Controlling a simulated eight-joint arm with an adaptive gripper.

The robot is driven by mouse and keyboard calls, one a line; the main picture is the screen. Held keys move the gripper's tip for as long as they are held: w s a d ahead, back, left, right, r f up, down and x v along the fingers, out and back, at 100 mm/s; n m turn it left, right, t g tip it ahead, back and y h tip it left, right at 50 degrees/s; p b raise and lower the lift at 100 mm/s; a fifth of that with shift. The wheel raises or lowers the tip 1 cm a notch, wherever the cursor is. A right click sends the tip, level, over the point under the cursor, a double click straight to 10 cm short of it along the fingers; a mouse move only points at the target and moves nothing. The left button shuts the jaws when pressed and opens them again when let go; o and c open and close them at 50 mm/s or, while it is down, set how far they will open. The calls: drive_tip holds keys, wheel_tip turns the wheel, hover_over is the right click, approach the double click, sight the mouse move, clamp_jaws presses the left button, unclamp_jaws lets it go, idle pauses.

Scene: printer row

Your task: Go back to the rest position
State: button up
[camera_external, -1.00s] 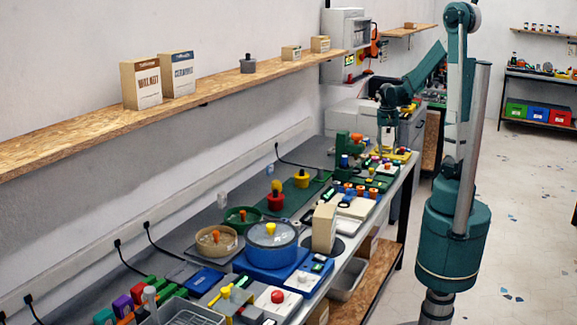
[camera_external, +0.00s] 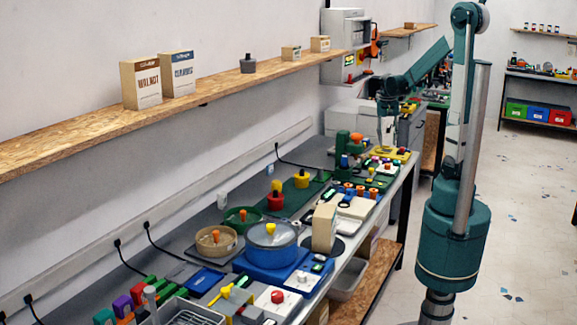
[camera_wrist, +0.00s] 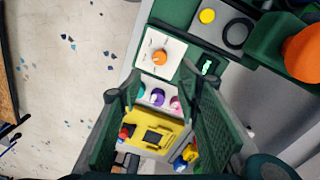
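My gripper (camera_external: 386,136) hangs at the end of the arm above the far end of the long workbench (camera_external: 345,262). In the wrist view, its two dark green fingers (camera_wrist: 158,84) are spread wide apart and nothing is held between them. Through the gap I see a yellow panel (camera_wrist: 147,132) with dark slots. Purple and pink knobs (camera_wrist: 158,97) lie just beyond it, partly covered by the fingers. A white plate with an orange knob (camera_wrist: 159,57) lies past the fingertips.
A blue drum-like unit (camera_external: 271,245), a cream box (camera_external: 324,227) and a green upright device (camera_external: 343,152) stand on the crowded bench. A wooden shelf (camera_external: 215,82) runs along the wall. The floor (camera_external: 525,220) right of the bench is mostly free.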

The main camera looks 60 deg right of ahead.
idle(0.3)
drive_tip(key=a+r+n+t+p, duration=0.2)
drive_tip(key=a+r+n, duration=0.2)
drive_tip(key=a, duration=0.8)
drive_tip(key=a+r+n+t+p, duration=0.2)
drive_tip(key=a+r+n, duration=0.3)
drive_tip(key=a, duration=0.7)
drive_tip(key=w+a+r+n+t+p, duration=0.1)
drive_tip(key=a+r+n+t, duration=0.3)
drive_tip(key=a+r, duration=0.3)
drive_tip(key=a, duration=0.5)
drive_tip(key=shift+r+n+p, duration=0.2)
drive_tip(key=shift+n+p, duration=0.2)
